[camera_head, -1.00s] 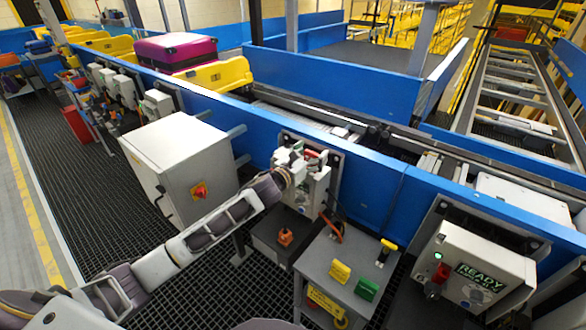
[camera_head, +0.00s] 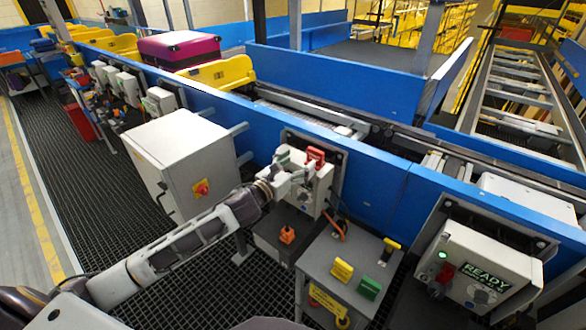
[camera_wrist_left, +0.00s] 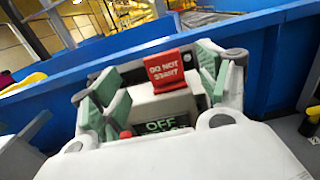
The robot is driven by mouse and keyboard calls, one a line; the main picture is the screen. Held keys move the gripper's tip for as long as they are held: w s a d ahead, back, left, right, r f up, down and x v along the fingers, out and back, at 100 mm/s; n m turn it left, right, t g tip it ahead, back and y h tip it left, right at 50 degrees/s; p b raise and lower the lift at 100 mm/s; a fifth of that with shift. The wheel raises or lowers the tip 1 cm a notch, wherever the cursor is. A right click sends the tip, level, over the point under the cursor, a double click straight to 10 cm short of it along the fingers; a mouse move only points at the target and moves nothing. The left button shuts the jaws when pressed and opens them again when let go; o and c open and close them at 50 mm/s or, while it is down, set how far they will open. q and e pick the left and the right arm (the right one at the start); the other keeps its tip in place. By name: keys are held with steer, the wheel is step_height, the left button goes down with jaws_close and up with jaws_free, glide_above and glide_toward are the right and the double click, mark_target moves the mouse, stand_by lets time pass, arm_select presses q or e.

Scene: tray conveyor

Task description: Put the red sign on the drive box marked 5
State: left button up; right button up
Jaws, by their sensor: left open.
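The red sign (camera_head: 315,155), lettered DO NOT START, stands upright at the top of the grey drive box (camera_head: 318,186) in the middle of the head view. In the left wrist view the sign (camera_wrist_left: 165,69) rests at the box's top edge, above a display reading OFF (camera_wrist_left: 166,124). No number 5 is legible on this box. My left gripper (camera_head: 290,167) is open just in front of the box. In the wrist view its green-padded fingers stand apart, one on each side of the sign, with gaps showing. My right gripper is out of view.
A large grey cabinet (camera_head: 180,160) with a red-yellow switch stands left of the box. A grey stand (camera_head: 345,270) with yellow and green blocks is in front. Another drive box (camera_head: 472,272), reading READY, is at the right. A blue conveyor wall (camera_head: 380,190) runs behind.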

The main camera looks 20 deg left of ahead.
arm_select(q)
steer(key=shift+v, duration=1.05)
